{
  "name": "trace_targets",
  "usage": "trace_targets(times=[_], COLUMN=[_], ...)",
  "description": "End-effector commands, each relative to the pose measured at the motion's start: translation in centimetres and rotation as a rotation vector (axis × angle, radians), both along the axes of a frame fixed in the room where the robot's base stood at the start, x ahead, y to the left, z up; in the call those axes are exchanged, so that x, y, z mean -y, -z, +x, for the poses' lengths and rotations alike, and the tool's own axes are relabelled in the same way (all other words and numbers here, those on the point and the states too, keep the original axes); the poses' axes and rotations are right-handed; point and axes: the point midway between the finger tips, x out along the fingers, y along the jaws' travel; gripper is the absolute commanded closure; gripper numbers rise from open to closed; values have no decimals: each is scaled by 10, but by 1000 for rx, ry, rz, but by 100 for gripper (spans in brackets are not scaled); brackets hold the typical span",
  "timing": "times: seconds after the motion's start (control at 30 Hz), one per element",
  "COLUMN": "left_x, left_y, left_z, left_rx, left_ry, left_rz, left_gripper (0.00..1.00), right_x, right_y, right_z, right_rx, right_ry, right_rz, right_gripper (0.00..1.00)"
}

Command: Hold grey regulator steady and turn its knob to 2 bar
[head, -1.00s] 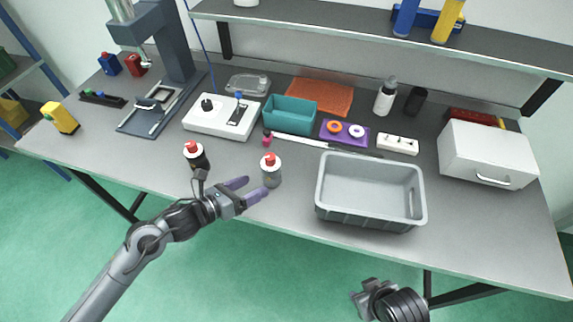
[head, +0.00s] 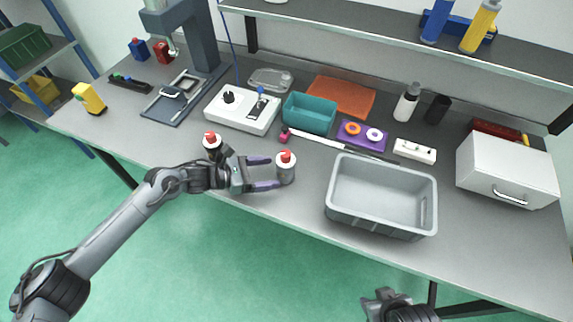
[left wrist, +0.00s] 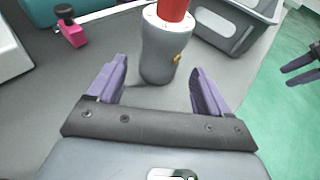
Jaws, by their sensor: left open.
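The grey regulator (head: 286,172) stands upright near the table's front edge, with a red knob (head: 286,156) on a white dial ring. It also shows in the left wrist view (left wrist: 159,54), with a small brass fitting on its side. My left gripper (head: 269,172) is open and level beside it, fingers pointing at it. In the left wrist view the regulator stands ahead between the fingertips, with no visible contact. The dial marks are too small to read. My right gripper's fingers (left wrist: 297,73) show apart and empty at the right edge of the left wrist view.
A second, darker bottle-shaped regulator with a red knob (head: 212,141) stands just behind my left wrist. A grey bin (head: 380,228) is to the right. A pink-and-black small part (head: 284,135), a teal box (head: 309,118) and a white control box (head: 240,110) lie behind.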

Motion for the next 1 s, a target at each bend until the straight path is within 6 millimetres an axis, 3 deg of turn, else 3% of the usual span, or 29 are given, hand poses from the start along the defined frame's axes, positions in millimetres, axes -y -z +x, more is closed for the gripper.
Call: trace_targets(times=[0.07,0.13,0.4,0.9,1.0], left_x=[11,18,39,45,45], left_y=[3,12,16,15,15], left_z=[3,6,12,14,14], left_rx=[0,2,1,0,0], left_ry=[1,1,0,-1,-1], left_rz=[-1,0,-1,0,0], left_gripper=[21,21,21,21,35], right_x=[0,0,1,2,2], right_y=[0,14,38,41,41], right_z=[0,1,0,0,0], right_rx=[0,5,-1,0,1], right_ry=[0,0,-3,-6,-6], right_rz=[0,1,-6,-9,-8], right_gripper=[57,57,57,57,57])
